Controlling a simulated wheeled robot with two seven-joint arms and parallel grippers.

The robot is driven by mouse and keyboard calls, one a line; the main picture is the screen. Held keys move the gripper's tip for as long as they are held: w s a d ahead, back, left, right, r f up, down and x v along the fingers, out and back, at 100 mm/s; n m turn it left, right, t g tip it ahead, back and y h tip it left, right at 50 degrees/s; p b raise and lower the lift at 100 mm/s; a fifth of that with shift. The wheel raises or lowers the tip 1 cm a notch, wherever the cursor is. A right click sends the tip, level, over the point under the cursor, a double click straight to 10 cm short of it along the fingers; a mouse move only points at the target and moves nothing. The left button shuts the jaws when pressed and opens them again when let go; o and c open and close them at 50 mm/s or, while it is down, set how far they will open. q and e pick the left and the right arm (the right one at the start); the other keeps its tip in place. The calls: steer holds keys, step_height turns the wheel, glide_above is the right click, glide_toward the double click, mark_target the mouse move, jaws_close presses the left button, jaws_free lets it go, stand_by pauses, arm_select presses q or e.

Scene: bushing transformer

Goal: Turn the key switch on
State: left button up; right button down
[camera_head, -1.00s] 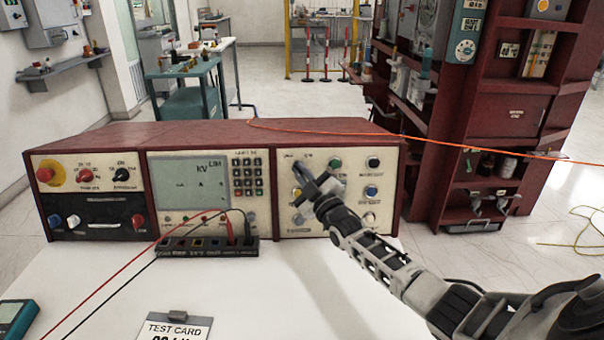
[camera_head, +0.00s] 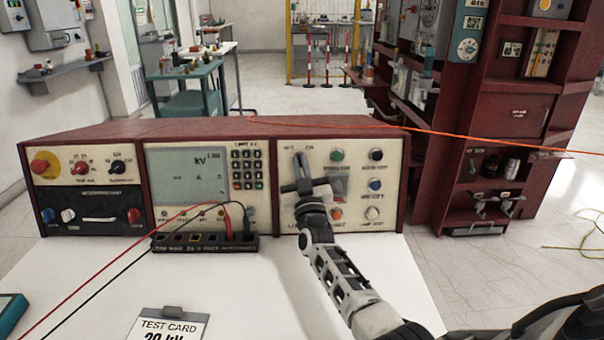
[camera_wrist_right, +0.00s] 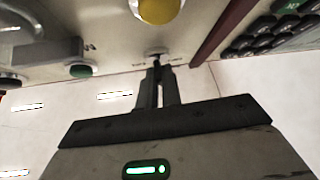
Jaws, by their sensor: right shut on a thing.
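The key switch (camera_wrist_right: 156,54) is a small round lock on the cream right-hand panel (camera_head: 394,211) of the test console, near that panel's upper left corner. My right gripper (camera_head: 300,168) is at the panel face, covering most of the switch in the head view. In the right wrist view, my right gripper (camera_wrist_right: 159,70) has its two narrow fingers close together on the dark key at the switch. The key is mostly hidden between the fingers, so its exact angle cannot be told. My left gripper is in neither view.
A green button (camera_head: 337,155) and a blue button (camera_head: 375,185) sit right of the gripper. A grey display (camera_head: 185,175) and keypad (camera_head: 247,168) are to the left. A terminal strip (camera_head: 205,243) with red and black leads stands in front, near the test card (camera_head: 170,326).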

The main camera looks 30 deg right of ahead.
steer(key=m+g+h+b, duration=0.1)
steer(key=m+g+h, duration=0.2)
steer(key=m, duration=0.3)
steer(key=m+g+h+b, duration=0.2)
steer(key=m+g+h, duration=0.1)
steer(key=m, duration=0.3)
steer(key=a+m+g+h+b, duration=0.1)
steer(key=m+g+h, duration=0.2)
steer(key=m+g, duration=0.2)
steer(key=shift+w+r+m, duration=0.1)
steer(key=shift+w+m, duration=0.15)
steer(key=shift+m, duration=1.05)
steer(key=c, duration=1.6)
jaws_free()
steer(key=v, duration=0.7)
steer(key=shift+a, duration=0.2)
